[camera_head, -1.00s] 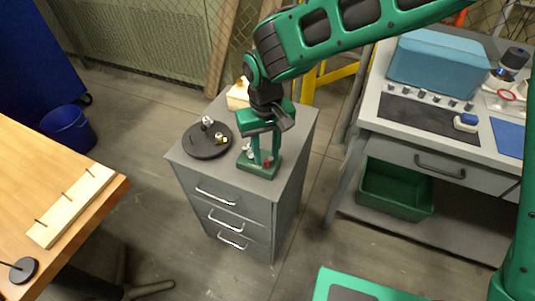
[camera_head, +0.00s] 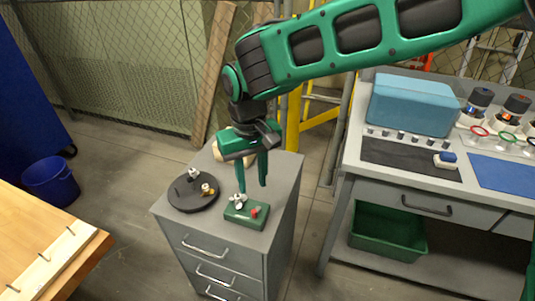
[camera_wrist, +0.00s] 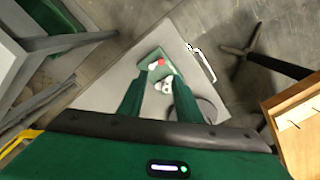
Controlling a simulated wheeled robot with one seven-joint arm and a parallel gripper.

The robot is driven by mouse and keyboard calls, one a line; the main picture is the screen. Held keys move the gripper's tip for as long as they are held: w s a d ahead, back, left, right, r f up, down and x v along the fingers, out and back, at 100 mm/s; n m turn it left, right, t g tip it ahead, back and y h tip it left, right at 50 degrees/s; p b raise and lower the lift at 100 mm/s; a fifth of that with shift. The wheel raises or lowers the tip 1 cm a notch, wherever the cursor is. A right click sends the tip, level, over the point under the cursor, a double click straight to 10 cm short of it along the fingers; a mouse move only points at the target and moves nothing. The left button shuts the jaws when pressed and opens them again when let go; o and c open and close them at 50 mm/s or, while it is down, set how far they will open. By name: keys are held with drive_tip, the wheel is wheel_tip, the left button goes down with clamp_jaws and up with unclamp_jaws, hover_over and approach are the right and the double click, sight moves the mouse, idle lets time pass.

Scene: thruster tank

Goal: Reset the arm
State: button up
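My green arm reaches in from the upper right in the head view. My gripper (camera_head: 252,188) points down above the grey drawer cabinet (camera_head: 222,246), its two fingers apart with nothing between them. Below the fingertips, a small green box (camera_head: 245,213) with a red knob and a white fitting sits on the cabinet top. In the wrist view the open fingers (camera_wrist: 160,108) frame this green box (camera_wrist: 154,68). A black round plate (camera_head: 192,194) with small metal fittings lies to its left. A pale object (camera_head: 228,147) behind the gripper is partly hidden.
A grey workbench (camera_head: 358,178) at right bears a blue case (camera_head: 412,103), a dark mat and small parts, with a green bin (camera_head: 388,233) below. A wooden table (camera_head: 30,225) stands at left, near a blue bucket (camera_head: 52,182). Open floor lies between the furniture.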

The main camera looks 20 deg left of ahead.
drive_tip(key=w+d+r+m, duration=0.2)
drive_tip(key=d, duration=0.9)
drive_tip(key=w+d+r+m+h, duration=0.1)
drive_tip(key=w+d+r+m, duration=0.15)
drive_tip(key=d, duration=0.85)
drive_tip(key=w+d+r+m, duration=0.2)
drive_tip(key=d, duration=0.9)
drive_tip(key=s+d+m, duration=0.1)
drive_tip(key=s+d, duration=0.2)
drive_tip(key=d, duration=0.4)
drive_tip(key=s+d+m, duration=0.2)
drive_tip(key=s+d, duration=0.2)
drive_tip(key=d, duration=0.4)
drive_tip(key=s+d+f+m, duration=0.1)
drive_tip(key=s+d+m, duration=0.1)
drive_tip(key=s+d, duration=0.2)
drive_tip(key=s+d+f+m+y, duration=0.1)
drive_tip(key=s+d, duration=0.4)
drive_tip(key=s, duration=0.6)
drive_tip(key=shift+d+m, duration=0.25)
drive_tip(key=shift+m, duration=0.6)
